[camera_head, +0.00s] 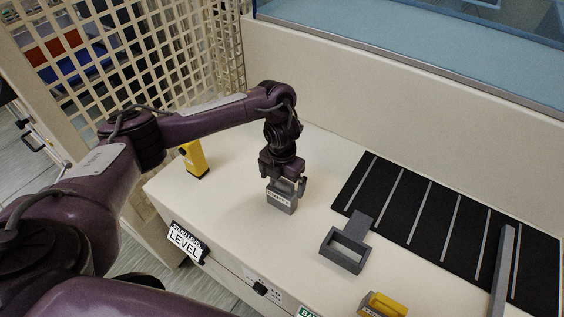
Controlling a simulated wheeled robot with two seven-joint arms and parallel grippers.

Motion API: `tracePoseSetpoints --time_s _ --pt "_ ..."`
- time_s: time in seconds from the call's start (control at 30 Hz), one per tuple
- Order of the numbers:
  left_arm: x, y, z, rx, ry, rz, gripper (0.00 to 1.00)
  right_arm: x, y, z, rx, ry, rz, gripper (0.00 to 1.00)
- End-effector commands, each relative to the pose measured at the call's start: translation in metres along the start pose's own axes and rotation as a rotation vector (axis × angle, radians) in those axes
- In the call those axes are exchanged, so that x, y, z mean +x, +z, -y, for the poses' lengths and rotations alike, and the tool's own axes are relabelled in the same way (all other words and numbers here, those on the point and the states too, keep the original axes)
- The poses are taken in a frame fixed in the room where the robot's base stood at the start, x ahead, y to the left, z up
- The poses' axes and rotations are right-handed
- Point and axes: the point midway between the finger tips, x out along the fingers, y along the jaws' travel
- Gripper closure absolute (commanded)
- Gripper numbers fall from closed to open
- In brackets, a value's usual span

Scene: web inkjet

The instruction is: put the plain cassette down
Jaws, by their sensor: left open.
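A small grey cassette (281,201) with a white label stands upright on the cream bench top (235,208), near the middle of the view. The label's print is too small to read surely. My left gripper (286,184) points down at the top of this cassette. It is open, with its fingers at the cassette's upper part; whether they touch it cannot be told. My right gripper is not in view.
A grey open frame with a handle (344,250) lies right of the cassette. A black striped mat (420,212) with a grey bar (503,270) lies further right. Yellow items stand at the left (194,159) and front (383,305). A lattice screen and a cream wall stand behind.

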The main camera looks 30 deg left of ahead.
Motion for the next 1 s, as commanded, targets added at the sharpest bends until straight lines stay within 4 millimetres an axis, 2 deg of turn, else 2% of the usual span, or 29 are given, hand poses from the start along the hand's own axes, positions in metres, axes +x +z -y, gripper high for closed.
tracePoseSetpoints --time_s 0.03,0.1,0.3,0.4,0.6,1.0 --pt "-0.019 0.003 -0.001 0.004 0.003 0.008 0.00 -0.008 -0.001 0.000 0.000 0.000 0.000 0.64" --pt "-0.034 0.002 -0.001 0.004 0.004 0.008 0.00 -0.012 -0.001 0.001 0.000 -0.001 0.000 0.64" --pt "-0.069 0.001 -0.001 0.002 0.002 0.005 0.00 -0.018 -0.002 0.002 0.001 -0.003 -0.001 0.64" --pt "-0.080 0.001 0.000 0.002 0.002 0.004 0.00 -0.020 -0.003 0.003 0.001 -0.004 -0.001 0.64" --pt "-0.091 0.000 0.000 0.000 0.001 0.001 0.00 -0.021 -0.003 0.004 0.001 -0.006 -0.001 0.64" --pt "-0.091 0.000 0.000 0.000 0.000 0.001 0.00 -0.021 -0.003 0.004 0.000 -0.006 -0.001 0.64"
